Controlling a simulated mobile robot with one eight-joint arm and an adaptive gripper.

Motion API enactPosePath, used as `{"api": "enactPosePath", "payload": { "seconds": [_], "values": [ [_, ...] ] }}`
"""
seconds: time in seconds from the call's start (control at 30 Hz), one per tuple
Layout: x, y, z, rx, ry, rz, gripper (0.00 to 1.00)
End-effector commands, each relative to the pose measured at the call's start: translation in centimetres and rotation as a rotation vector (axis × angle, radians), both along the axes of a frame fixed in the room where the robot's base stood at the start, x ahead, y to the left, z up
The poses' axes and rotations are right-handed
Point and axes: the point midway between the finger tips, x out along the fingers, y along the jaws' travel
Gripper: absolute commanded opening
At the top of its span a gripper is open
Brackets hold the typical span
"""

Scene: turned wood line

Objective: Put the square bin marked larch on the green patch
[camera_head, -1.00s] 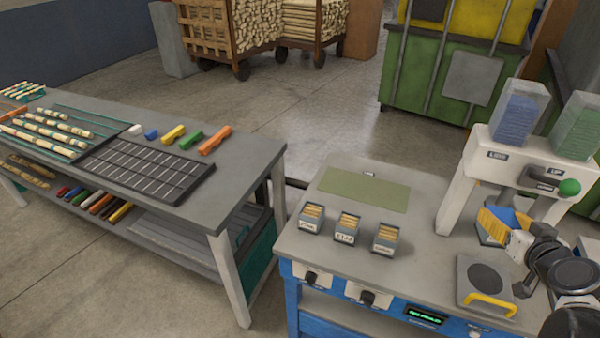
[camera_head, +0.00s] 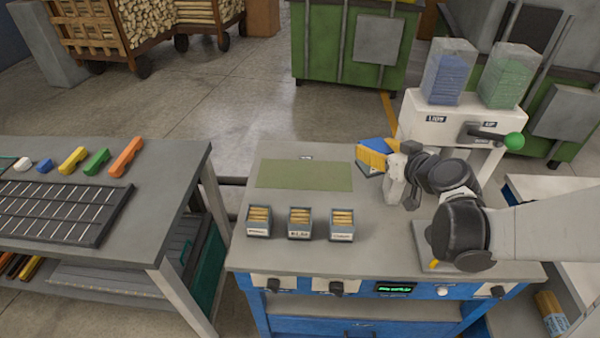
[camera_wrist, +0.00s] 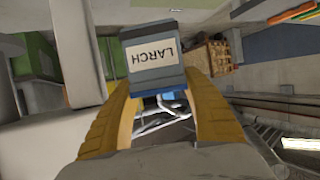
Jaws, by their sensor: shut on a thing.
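My gripper (camera_head: 372,158), with yellow fingers, is shut on a blue-grey square bin (camera_head: 379,145) above the workbench, just right of the green patch. In the wrist view the bin (camera_wrist: 155,30) sits between the two fingers, its white label reading LARCH upside down. Its underside and contents are hidden. The green patch (camera_head: 305,175) is a flat, bare rectangle at the back of the bench top. I cannot tell how high the bin is above the bench.
Three small bins of yellow sticks, left (camera_head: 259,221), middle (camera_head: 299,223) and right (camera_head: 342,224), stand in front of the patch. A white machine (camera_head: 420,110) with a green-knobbed lever stands at the back right. A dark rack (camera_head: 60,205) lies on the left table.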

Motion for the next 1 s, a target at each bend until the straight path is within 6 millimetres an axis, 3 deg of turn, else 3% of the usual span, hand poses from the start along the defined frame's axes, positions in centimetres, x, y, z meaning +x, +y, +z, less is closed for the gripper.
{"api": "enactPosePath", "payload": {
  "seconds": [0.27, 0.4, 0.6, 0.83, 1.0],
  "values": [
    [5.8, 5.8, -1.5, 0.0, 0.001, 0.129, 0.19],
    [9.7, 11.2, -3.0, 0.0, 0.001, 0.229, 0.19],
    [13.0, 17.3, -4.8, -0.001, 0.0, 0.334, 0.19],
    [13.9, 19.7, -6.5, 0.0, -0.001, 0.372, 0.19],
    [13.9, 19.7, -9.8, 0.0, -0.001, 0.372, 0.19]
  ]
}}
